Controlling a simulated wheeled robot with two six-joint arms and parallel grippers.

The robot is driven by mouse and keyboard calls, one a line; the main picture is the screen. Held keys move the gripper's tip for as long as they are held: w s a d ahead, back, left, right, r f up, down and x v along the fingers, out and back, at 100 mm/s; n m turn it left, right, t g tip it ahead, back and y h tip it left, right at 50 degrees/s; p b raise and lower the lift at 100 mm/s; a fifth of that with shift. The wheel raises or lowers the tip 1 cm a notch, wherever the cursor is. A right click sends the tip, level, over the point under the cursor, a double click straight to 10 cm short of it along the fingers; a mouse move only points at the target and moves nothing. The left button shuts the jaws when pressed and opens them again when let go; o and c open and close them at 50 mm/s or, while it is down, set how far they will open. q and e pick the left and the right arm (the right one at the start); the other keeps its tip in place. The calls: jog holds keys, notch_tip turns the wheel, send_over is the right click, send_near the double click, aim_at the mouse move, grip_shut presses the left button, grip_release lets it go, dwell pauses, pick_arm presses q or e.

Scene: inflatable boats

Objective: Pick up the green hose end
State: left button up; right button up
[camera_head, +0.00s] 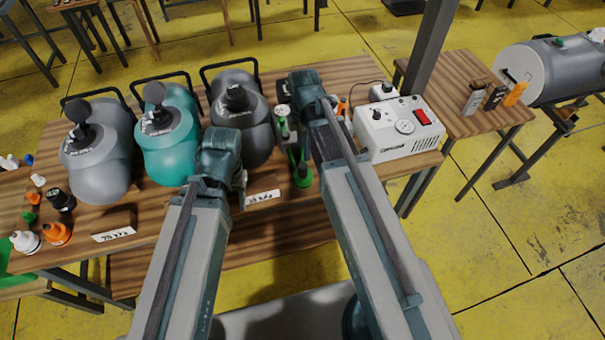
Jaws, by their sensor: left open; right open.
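The green hose end (302,176) is near the table's front edge, upright below a green and white fitting (284,122). My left gripper (240,184) is open and empty, left of the green hose end and over the front edge, in front of the dark grey bag. My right gripper (322,107) is open, beyond the hose end and slightly right of it, over the table. My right wrist and forearm hide much of its jaws and the table behind. Neither gripper touches the hose end as far as I can see.
A grey bag (98,165), a teal bag (168,140) and a dark grey bag (245,128) stand left on the wooden table (175,205). A white control box (398,130) stands right. Small coloured caps lie at the left end. A dark post (432,45) rises behind.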

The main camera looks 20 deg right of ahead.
aim_at(303, 166)
notch_tip(303, 166, down, 7)
jog(key=b, duration=0.6)
jog(key=shift+f, duration=0.1)
notch_tip(303, 166, down, 5)
jog(key=b, duration=0.5)
jog(key=shift+w+f, duration=0.1)
jog(key=shift+c, duration=0.3)
grip_shut()
